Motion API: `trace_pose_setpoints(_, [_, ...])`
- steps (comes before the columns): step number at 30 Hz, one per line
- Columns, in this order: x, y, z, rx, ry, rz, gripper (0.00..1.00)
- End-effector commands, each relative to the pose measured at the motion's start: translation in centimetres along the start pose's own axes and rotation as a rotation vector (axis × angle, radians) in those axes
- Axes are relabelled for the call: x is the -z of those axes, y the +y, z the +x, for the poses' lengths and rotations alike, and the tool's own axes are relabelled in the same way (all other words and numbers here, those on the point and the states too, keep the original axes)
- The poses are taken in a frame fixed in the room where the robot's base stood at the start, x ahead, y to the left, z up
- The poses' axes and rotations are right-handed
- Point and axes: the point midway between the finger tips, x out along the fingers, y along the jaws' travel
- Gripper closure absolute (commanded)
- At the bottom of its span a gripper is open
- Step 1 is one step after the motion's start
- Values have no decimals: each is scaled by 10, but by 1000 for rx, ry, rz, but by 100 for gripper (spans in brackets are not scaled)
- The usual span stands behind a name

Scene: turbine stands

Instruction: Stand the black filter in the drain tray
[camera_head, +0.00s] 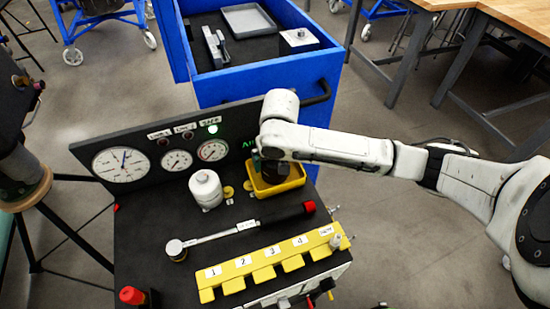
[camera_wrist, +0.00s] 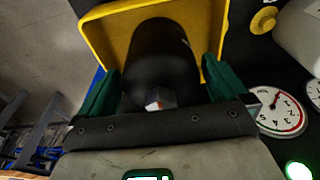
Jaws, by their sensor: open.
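The black filter (camera_wrist: 160,55) is inside the yellow drain tray (camera_wrist: 97,32) in the wrist view, its near end toward the camera. In the head view the filter (camera_head: 270,180) is a dark shape in the tray (camera_head: 287,187), partly hidden by my arm; it looks upright. My gripper (camera_wrist: 160,85) is open, its green fingers on either side of the filter with small gaps visible. In the head view my gripper (camera_head: 268,160) is over the tray, mostly hidden behind my wrist.
A white filter (camera_head: 206,189) stands left of the tray. A panel with gauges (camera_head: 177,160) rises behind. A torque wrench (camera_head: 240,229) and a yellow numbered rack (camera_head: 270,262) lie in front. A blue drawer cart (camera_head: 270,85) is behind the bench.

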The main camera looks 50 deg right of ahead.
Motion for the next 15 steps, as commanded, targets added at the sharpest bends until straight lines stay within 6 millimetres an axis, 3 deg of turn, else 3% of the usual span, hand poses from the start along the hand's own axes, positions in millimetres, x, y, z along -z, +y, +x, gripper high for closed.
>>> trace_pose_setpoints(15, [1,0,-38,1,0,1,0])
